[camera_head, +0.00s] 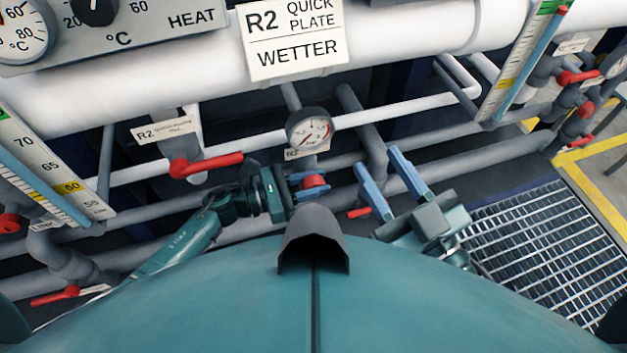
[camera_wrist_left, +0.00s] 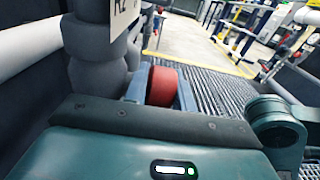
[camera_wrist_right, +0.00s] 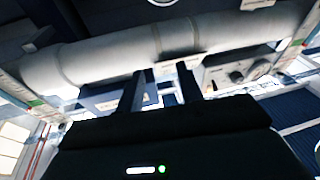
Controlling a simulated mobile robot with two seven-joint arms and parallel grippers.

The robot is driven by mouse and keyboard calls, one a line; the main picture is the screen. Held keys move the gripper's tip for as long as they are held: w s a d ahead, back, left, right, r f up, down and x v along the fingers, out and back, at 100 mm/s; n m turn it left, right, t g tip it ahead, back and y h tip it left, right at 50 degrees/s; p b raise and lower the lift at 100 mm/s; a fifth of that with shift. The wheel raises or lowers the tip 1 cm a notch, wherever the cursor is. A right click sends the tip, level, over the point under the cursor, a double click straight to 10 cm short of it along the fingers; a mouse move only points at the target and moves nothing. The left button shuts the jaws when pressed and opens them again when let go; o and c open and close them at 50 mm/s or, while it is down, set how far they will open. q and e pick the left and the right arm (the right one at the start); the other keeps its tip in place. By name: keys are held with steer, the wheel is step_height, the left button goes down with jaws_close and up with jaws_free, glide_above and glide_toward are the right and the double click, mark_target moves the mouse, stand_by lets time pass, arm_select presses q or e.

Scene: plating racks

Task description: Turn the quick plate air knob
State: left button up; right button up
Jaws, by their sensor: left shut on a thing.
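The red round knob (camera_head: 314,181) sits on grey pipework below a round pressure gauge (camera_head: 309,128), under the "R2 QUICK PLATE WETTER" sign (camera_head: 292,38). My left gripper (camera_head: 312,184) is shut on the knob, with a blue finger on either side of it. In the left wrist view the red knob (camera_wrist_left: 162,86) shows between the fingers, beside a grey vertical pipe. A small label below the gauge is partly hidden. My right gripper (camera_head: 390,187) is open and empty, to the right of the knob, its fingers pointing up toward the pipes.
A red lever handle (camera_head: 206,165) is at left of the knob, and another short red handle (camera_head: 359,212) lies just right of it. White and grey pipes cross behind. A metal grating (camera_head: 540,250) covers the floor at right.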

arm_select(q)
steer(key=shift+r+y+p, duration=0.4)
steer(key=shift+p, duration=0.3)
steer(key=shift+r+g+y+p, duration=0.1)
steer(key=shift+g+y+p, duration=0.2)
steer(key=shift+y+p, duration=0.6)
steer(key=shift+p, duration=0.7)
steer(key=shift+d+f+g+y+p, duration=0.1)
steer(key=shift+f+g+y+p, duration=0.25)
steer(key=shift+p, duration=0.5)
steer(key=shift+f+y, duration=0.2)
steer(key=shift+y, duration=0.05)
arm_select(e)
steer(key=shift+d+f+g+h, duration=0.2)
steer(key=shift+d+g+h, duration=0.6)
steer(key=shift+d+h, duration=0.25)
steer(key=shift+a, duration=0.1)
arm_select(q)
steer(key=o, duration=0.7)
